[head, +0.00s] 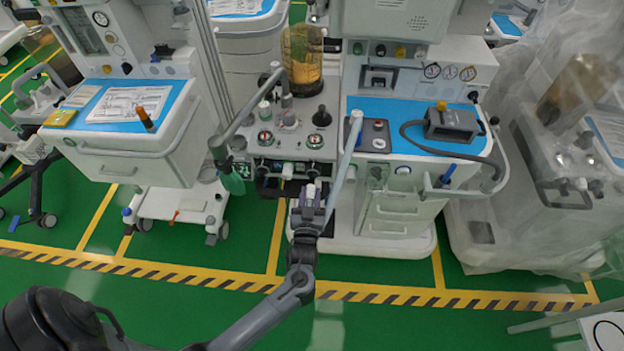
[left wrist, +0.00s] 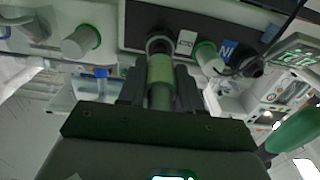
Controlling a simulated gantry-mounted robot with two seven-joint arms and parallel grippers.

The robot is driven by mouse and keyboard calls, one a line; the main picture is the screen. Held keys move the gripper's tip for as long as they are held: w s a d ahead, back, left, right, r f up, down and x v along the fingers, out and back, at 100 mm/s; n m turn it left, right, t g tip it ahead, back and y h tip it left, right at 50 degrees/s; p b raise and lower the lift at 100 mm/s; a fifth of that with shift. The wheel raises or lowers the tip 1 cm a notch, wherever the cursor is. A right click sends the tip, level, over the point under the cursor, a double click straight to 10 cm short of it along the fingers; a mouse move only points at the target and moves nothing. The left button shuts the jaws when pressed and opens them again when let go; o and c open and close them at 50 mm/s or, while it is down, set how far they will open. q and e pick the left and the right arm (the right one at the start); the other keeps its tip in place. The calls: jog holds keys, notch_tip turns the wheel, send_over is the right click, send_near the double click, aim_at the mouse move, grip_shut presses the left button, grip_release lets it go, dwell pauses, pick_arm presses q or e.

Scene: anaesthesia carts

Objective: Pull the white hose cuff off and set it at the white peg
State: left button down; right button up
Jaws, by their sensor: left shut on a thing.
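My left gripper (head: 310,192) is at the lower front of the middle anaesthesia machine. In the left wrist view its two dark fingers (left wrist: 159,90) are shut around a pale, greenish-looking cylinder (left wrist: 160,70), which seems to be the white hose cuff. The cuff's far end meets a dark round port (left wrist: 160,44) on the machine's front; I cannot tell whether it is seated or just apart. White pegs with green rings stand on either side, one at left (left wrist: 80,41) and one at right (left wrist: 206,56). I cannot tell which is the task's peg. My right gripper is not in view.
A pale hose (head: 345,160) hangs close to the right of my left gripper. A grey hose with a green bag (head: 232,180) hangs to the left. A drawer cart (head: 390,215) stands at right.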

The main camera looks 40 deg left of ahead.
pick_arm(q)
jog(key=shift+s+d, duration=0.35)
jog(key=shift+s, duration=0.15)
jog(key=shift+s+f, duration=0.1)
dwell(0.3)
jog(key=s+d+r+m+t+h+p, duration=0.1)
jog(key=s+d+r+m+t+h, duration=0.1)
jog(key=d+r+m+h, duration=0.45)
jog(key=s+d+r+m+t+h, duration=0.15)
jog(key=d+r+h, duration=0.3)
jog(key=r, duration=0.55)
notch_tip(320, 180, up, 28)
jog(key=s+n+p, duration=0.1)
jog(key=s+p, duration=0.1)
jog(key=p, duration=3.5)
jog(key=shift+s+d+y+p, duration=0.25)
jog(key=shift+s+y+p, duration=0.05)
jog(key=shift+s, duration=0.1)
jog(key=shift+f, duration=0.1)
jog(key=shift+g, duration=0.45)
